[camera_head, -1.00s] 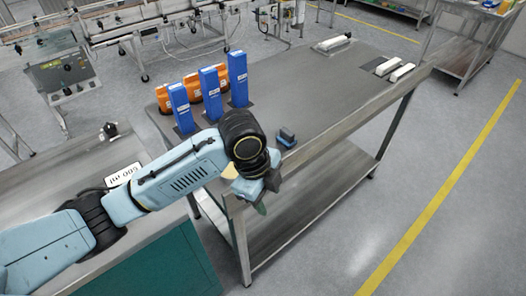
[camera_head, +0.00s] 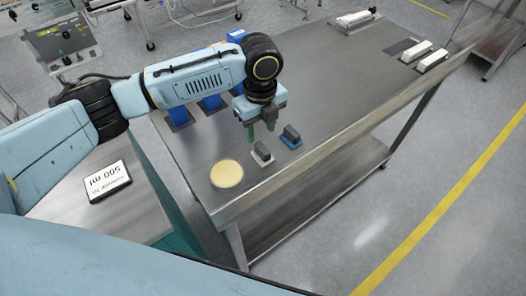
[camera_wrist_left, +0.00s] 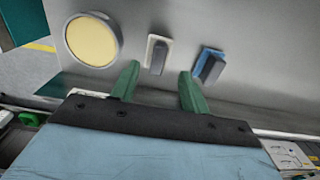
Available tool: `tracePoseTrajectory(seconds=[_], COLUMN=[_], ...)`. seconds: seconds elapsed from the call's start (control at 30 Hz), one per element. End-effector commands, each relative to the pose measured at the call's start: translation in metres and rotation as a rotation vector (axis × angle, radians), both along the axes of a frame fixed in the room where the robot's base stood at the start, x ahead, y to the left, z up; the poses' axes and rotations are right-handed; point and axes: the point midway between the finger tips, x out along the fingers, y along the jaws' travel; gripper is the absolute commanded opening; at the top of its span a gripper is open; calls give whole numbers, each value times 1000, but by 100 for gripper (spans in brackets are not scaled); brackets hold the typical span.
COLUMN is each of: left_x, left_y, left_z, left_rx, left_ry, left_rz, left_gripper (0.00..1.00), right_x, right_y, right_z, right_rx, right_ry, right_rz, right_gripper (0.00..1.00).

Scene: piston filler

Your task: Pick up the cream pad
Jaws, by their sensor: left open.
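The cream pad (camera_head: 262,158) is a small pale block with a dark grey grip on top, on the steel table near its front edge. In the left wrist view the cream pad (camera_wrist_left: 151,48) shows ahead of the fingers and roughly between them. A similar blue pad (camera_head: 292,142) with a grey grip sits just to its right, and it also shows in the wrist view (camera_wrist_left: 208,65). My left gripper (camera_head: 261,131) is open and empty, with green fingers pointing down above and just behind the cream pad; it also shows in the wrist view (camera_wrist_left: 159,71). My right gripper is not in view.
A round pale-yellow disc (camera_head: 227,174) lies left of the cream pad. Blue boxes (camera_head: 212,103) stand behind my left arm, partly hidden. White blocks (camera_head: 432,60) lie at the table's far right. A label plate (camera_head: 108,181) lies on the left bench. The table's middle is clear.

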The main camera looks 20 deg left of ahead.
Motion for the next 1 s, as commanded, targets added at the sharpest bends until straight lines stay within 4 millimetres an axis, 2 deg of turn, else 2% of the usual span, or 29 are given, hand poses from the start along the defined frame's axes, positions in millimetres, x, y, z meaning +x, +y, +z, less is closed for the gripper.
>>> tracePoseTrajectory(seconds=[0.03, 0.13, 0.27, 0.4, 0.6, 0.87, 1.0], left_x=[-1, 0, -1, -7, -8, -8, -8], left_y=[0, 0, -1, -4, -6, -6, -6], left_z=[-9, -17, -25, -45, -69, -72, -72], left_rx=[2, 0, 1, 2, 1, 0, 0], left_ry=[2, 0, 1, 2, 0, -1, -1], left_rz=[1, 0, 0, 0, 0, -1, -1], left_gripper=[45, 45, 45, 45, 45, 45, 30], right_x=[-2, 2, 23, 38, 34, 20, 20], right_y=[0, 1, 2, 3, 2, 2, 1], right_z=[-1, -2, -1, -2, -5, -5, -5], right_rx=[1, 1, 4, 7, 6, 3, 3], right_ry=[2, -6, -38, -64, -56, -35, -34], right_rz=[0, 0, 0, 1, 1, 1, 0], right_gripper=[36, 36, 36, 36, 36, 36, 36])
